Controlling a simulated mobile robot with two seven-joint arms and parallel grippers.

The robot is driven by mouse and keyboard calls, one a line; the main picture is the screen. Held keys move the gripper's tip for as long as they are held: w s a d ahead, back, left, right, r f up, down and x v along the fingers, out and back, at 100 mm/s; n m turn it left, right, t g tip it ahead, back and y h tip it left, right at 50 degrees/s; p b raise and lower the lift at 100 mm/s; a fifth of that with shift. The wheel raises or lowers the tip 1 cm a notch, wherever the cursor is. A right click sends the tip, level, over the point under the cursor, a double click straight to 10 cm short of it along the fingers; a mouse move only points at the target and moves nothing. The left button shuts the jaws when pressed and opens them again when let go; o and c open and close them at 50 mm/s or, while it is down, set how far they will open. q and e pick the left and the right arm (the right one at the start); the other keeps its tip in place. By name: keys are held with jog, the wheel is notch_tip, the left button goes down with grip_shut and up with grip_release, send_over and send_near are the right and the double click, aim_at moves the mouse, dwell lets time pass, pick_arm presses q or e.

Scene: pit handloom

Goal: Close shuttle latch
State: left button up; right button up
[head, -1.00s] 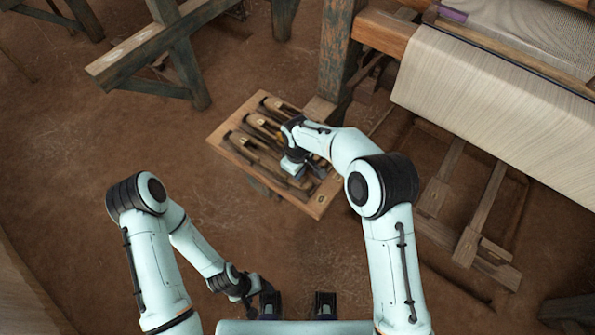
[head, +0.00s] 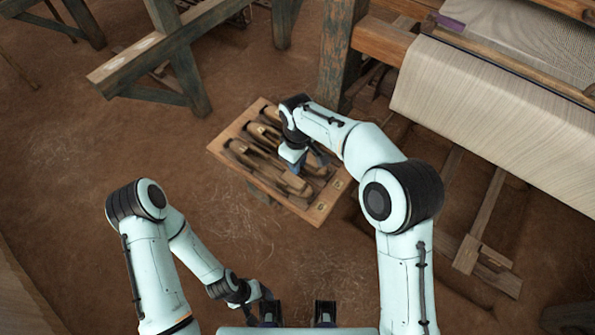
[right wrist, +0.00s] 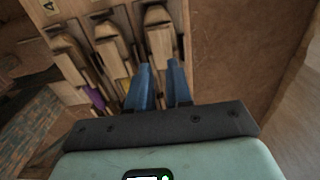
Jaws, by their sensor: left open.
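A wooden rack (head: 222,146) lies in the middle of the head view, with several long wooden shuttles (head: 250,158) side by side in it. In the right wrist view one shuttle (right wrist: 159,42) lies straight ahead of the fingers, with others to its left. I cannot make out a latch on any of them. My right gripper (head: 305,162) is over the rack, its blue fingers apart. In the right wrist view the fingers (right wrist: 160,88) point at the near shuttle; I cannot tell if they touch it. My left gripper (head: 268,308) is low, near my base, away from the rack.
The loom's post (head: 337,60) and beam (head: 385,36) stand just behind the rack. Pale cloth (head: 490,110) hangs at the right above wooden treadles (head: 478,215). A worn trestle (head: 150,50) stands at the upper left. The earth floor left of the rack is clear.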

jog(key=shift+r, duration=1.7)
